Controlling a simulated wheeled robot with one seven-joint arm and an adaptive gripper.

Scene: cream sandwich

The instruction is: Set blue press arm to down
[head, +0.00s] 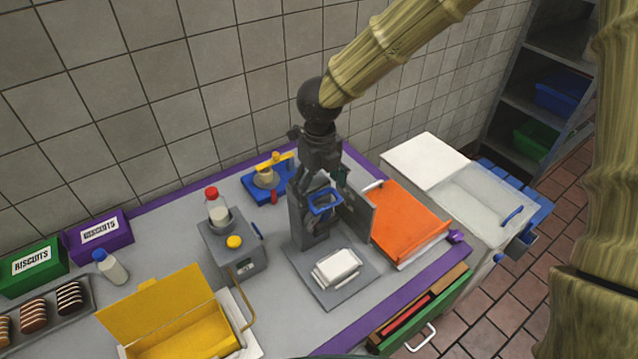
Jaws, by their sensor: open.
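A grey stand (301,217) with upright plates holds a blue loop-shaped handle (325,203) at mid height, above a grey base plate. A white block (337,267) lies on that base plate. Behind it to the left is a small press with a blue base (254,185) and a raised, slanting yellow arm (275,160). I cannot tell from this view which of the two is the blue press arm. My dark gripper (335,180) is open, pointing down just above the blue handle and partly hiding the stand's top. Whether it touches the handle is unclear.
An orange box (408,220) stands close on the right, beside a white chest (470,200). A grey machine (233,250) with a red-capped bottle (216,208) is left. A yellow open box (185,335) is front left. An open green drawer (425,318) juts out at front right.

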